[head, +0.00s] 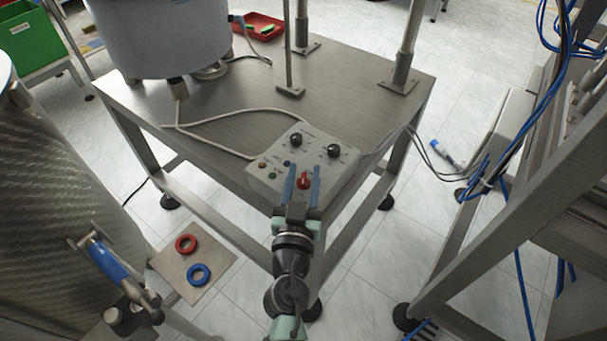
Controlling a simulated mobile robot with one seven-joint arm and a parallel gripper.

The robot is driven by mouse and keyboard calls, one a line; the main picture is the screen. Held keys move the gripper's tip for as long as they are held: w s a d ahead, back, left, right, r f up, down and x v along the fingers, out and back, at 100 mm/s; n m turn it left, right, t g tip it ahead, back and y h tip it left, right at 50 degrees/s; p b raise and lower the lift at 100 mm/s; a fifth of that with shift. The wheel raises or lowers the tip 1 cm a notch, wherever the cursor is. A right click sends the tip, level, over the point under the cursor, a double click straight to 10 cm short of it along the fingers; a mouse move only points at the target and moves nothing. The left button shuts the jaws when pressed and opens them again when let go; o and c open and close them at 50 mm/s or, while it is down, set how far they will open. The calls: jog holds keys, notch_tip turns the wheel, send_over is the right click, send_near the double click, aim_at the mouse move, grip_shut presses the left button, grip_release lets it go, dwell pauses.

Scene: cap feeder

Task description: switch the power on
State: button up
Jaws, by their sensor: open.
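The control box (318,145) is a pale grey box on the front corner of the metal table. Its top face carries two black knobs (334,151), several small round buttons at the left, and a red switch (304,181) near its front edge. My gripper (302,172) is at the front of the box with its two blue fingers apart, one on each side of the red switch. From this view I cannot tell whether a finger touches the switch. Nothing else shows between the fingers. The switch's position is too small to read.
A large grey drum (158,40) stands on the table (225,110) at the back left, and a grey cable runs from the box towards it. Metal posts rise at the back. A metal frame with blue cables (490,165) stands at the right. Red and blue rings lie low at the left.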

grip_shut()
